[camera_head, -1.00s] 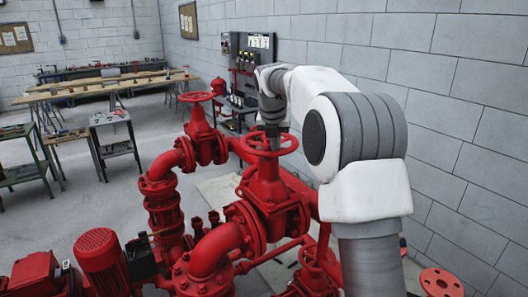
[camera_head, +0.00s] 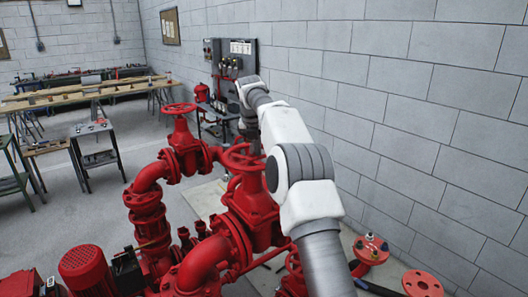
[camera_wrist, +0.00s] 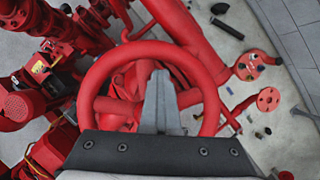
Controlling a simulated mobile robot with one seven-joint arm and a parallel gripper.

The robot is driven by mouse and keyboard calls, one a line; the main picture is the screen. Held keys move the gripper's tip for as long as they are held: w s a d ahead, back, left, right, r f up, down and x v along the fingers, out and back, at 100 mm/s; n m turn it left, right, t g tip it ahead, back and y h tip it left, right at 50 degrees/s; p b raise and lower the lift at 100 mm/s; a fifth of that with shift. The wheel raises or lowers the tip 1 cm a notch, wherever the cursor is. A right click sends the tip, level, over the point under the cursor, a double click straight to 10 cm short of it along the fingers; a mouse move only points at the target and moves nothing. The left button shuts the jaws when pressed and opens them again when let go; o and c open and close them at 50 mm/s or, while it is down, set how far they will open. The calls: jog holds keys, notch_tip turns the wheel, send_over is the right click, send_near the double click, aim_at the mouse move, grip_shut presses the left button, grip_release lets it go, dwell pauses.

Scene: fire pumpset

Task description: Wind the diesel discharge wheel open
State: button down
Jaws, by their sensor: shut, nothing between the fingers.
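A red handwheel (camera_head: 236,165) tops the nearer of two upright red valves in the head view. It fills the middle of the wrist view as a thick red ring (camera_wrist: 92,75) with spokes. My gripper (camera_wrist: 160,75) is shut and empty. Its grey fingers overlap the inside of the ring, covering the hub and part of the near rim. In the head view my gripper (camera_head: 250,150) is at the right side of the wheel, pointing down, its tips hidden. I cannot tell whether the fingers touch the rim or a spoke.
A second red handwheel (camera_head: 180,108) stands on the valve farther back. Red pipes (camera_head: 205,265) and a red motor (camera_head: 85,268) lie in front. A grey block wall (camera_head: 400,130) runs along the right. Worktables (camera_head: 85,90) stand at the back left.

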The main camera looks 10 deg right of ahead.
jog(key=a, duration=0.4)
jog(key=shift+w+a, duration=0.15)
jog(key=shift+a, duration=0.1)
jog(key=s+a+b, duration=0.2)
jog(key=b, duration=0.1)
jog(key=shift+s+a+f, duration=0.2)
jog(key=shift+a+f, duration=0.15)
jog(key=shift+f, duration=0.05)
jog(key=s+d+b, duration=0.1)
jog(key=s, duration=0.1)
jog(key=s+d+b, duration=0.1)
jog(key=s+b, duration=0.1)
jog(key=s+d+b, duration=0.1)
jog(key=s, duration=0.1)
jog(key=shift+s+d+r+b, duration=0.2)
jog(key=shift+d+r+b, duration=0.1)
jog(key=shift+b, duration=0.05)
jog(key=shift+d, duration=0.4)
jog(key=shift+w+a+r+p, duration=0.1)
jog(key=shift+a+r+p, duration=0.1)
jog(key=shift+a+p, duration=0.5)
notch_tip(320, 180, up, 8)
jog(key=p, duration=0.6)
jog(key=shift+f, duration=0.15)
